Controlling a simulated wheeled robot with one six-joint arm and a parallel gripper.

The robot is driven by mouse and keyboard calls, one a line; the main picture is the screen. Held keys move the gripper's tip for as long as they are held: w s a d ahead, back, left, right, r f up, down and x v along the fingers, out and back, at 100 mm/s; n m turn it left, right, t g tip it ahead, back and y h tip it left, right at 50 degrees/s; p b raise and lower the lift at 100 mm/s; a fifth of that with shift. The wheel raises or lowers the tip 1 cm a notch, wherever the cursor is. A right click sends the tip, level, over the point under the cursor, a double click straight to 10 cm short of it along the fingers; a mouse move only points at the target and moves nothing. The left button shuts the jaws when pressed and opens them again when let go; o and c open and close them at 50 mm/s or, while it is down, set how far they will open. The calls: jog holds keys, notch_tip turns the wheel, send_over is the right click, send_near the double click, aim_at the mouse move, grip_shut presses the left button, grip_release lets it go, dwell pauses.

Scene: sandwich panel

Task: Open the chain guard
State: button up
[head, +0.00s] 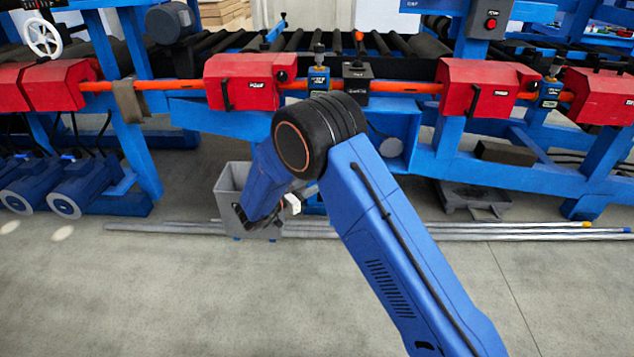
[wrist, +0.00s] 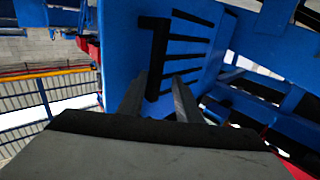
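A blue panel (wrist: 203,45) with several black slots fills the middle of the wrist view and looks like the chain guard. A black upright handle (wrist: 155,55) with a short bend at its top is on its left part. My gripper (wrist: 158,84) is open, with its two grey fingers apart and pointing at the panel. The handle's lower end shows between the fingertips; I cannot tell whether they touch it. In the head view, my arm reaches down by the machine's lower frame and hides most of the gripper and the panel.
A grey bin (head: 232,180) stands on the floor beside my arm. Long metal bars (head: 450,232) lie along the machine's foot. Red housings (head: 245,80) and an orange shaft (head: 400,87) run across the machine above. The floor in front is clear.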

jog(key=v, duration=1.7)
jog(key=shift+w, duration=0.1)
